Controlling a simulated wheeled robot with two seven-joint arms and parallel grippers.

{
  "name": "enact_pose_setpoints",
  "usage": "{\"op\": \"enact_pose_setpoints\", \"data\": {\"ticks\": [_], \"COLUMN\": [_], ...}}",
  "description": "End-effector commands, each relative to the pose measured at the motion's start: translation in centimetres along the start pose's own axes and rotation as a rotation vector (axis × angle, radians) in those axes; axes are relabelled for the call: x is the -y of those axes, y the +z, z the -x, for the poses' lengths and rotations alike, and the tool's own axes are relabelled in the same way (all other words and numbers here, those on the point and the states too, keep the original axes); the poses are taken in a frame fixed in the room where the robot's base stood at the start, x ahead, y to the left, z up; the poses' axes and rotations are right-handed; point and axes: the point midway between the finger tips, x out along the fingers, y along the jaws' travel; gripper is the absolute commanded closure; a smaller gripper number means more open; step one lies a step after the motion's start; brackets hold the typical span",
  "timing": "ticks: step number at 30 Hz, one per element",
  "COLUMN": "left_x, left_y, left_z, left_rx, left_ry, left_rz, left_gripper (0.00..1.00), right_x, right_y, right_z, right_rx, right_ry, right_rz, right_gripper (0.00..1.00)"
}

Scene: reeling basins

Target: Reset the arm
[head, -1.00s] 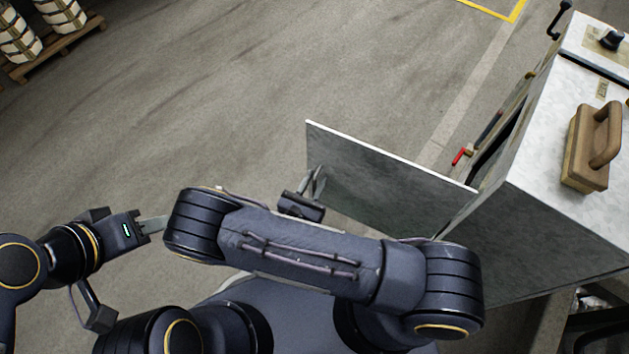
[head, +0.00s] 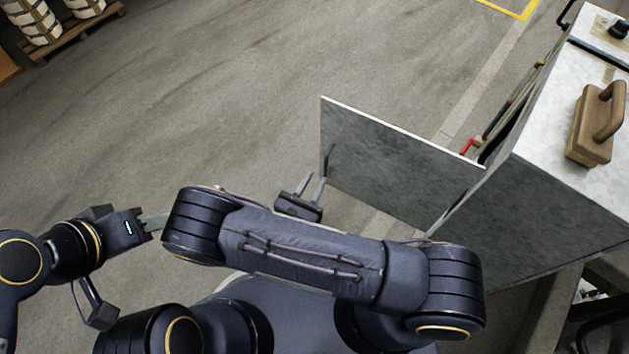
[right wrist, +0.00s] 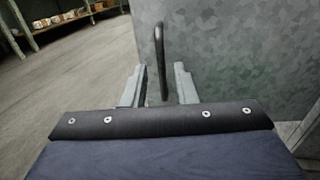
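My right gripper (head: 316,178) is open beside the open grey cabinet door (head: 390,165). Its two fingers also show in the right wrist view (right wrist: 160,85), spread apart. The dark bar handle (head: 329,159) on the door shows between them in the right wrist view (right wrist: 160,60), with nothing clamped; how deep it sits between them I cannot tell. In the head view the fingertips look just short of it.
The metal cabinet (head: 570,190) stands at the right, with a brown handled block (head: 597,125) on top. A red-handled part (head: 467,146) shows near the door opening. A pallet (head: 75,35) with wrapped goods is far left. The floor (head: 220,110) between is clear.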

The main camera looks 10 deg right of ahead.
Motion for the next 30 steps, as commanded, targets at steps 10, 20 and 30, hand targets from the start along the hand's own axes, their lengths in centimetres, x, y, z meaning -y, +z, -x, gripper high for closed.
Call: {"op": "enact_pose_setpoints", "data": {"ticks": [10, 20, 30], "left_x": [0.0, -0.1, -0.2], "left_y": [0.0, -0.1, -0.2], "left_z": [0.0, 0.2, 0.4], "left_rx": [0.000, 0.000, 0.000], "left_ry": [0.000, 0.000, 0.000], "left_rz": [0.000, 0.000, 0.000], "left_gripper": [0.64, 0.64, 0.64], "right_x": [0.0, 2.1, 10.2], "right_y": [0.0, 3.0, 10.1], "right_z": [0.0, -1.1, -1.6], "right_rx": [-0.001, -0.117, -0.480], "right_ry": [0.000, -0.232, -0.920], "right_rz": [0.000, -0.136, -0.597], "right_gripper": [0.74, 0.74, 0.74]}}
